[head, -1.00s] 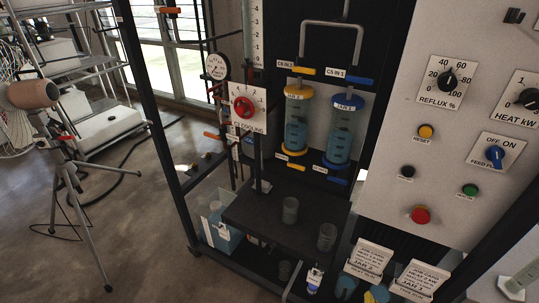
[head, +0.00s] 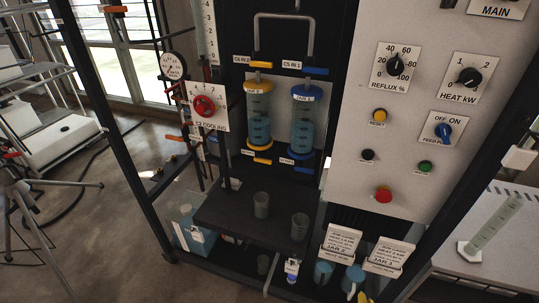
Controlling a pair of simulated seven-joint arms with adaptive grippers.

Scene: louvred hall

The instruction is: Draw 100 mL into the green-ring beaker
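Two small clear beakers stand upright on the dark shelf: one left of centre (head: 261,205) and one further right (head: 299,227). A third similar vessel (head: 263,264) is on the lower level. I cannot make out a green ring on any of them. Above the shelf hang two jars with blue liquid, a yellow-capped jar (head: 258,115) and a blue-capped jar (head: 304,120). Each has a coloured valve below, yellow (head: 262,161) and blue (head: 287,162). A graduated cylinder (head: 495,222) stands on a white base at the right.
A control panel (head: 400,120) with knobs and buttons fills the upper right. Two label cards, left (head: 341,240) and right (head: 388,255), stand at the shelf's front right near blue-filled vessels. A blue-liquid tank (head: 190,232) is low left. Dark frame posts flank the rig.

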